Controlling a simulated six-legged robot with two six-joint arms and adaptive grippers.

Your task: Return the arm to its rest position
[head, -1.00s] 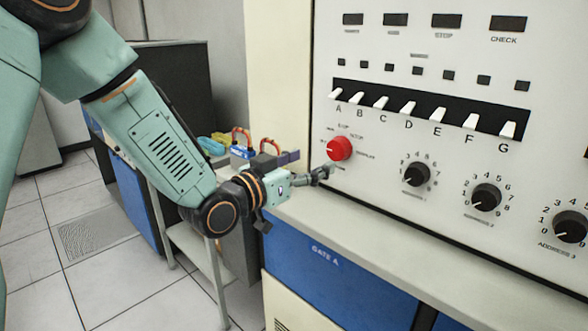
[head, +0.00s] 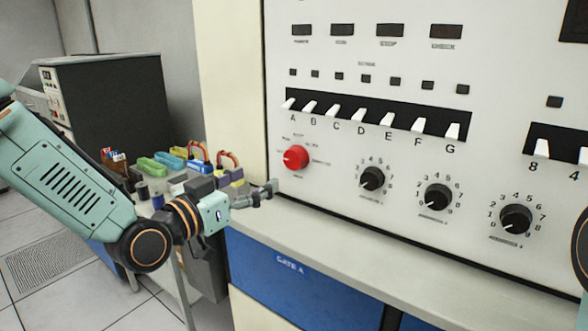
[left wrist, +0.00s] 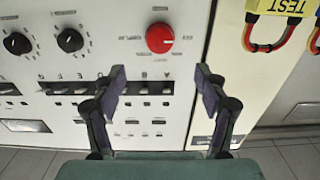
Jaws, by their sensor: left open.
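My left arm comes in from the left in the head view. Its left gripper (head: 268,190) is in front of the panel's lower left corner, below and left of the red knob (head: 296,157). In the left wrist view the two fingers of the left gripper (left wrist: 158,85) stand wide apart with nothing between them. Beyond them the red knob (left wrist: 160,38) shows on the white panel (left wrist: 140,70), apart from the fingers. My right gripper is not in view; a dark part at the head view's right edge is too cut off to tell.
The white panel carries a row of switches (head: 375,118) marked A to G and several black dials (head: 436,197). A grey ledge (head: 330,254) runs below it, above a blue front (head: 290,280). Behind my arm stand a cart with coloured items (head: 170,160) and a dark cabinet (head: 110,105).

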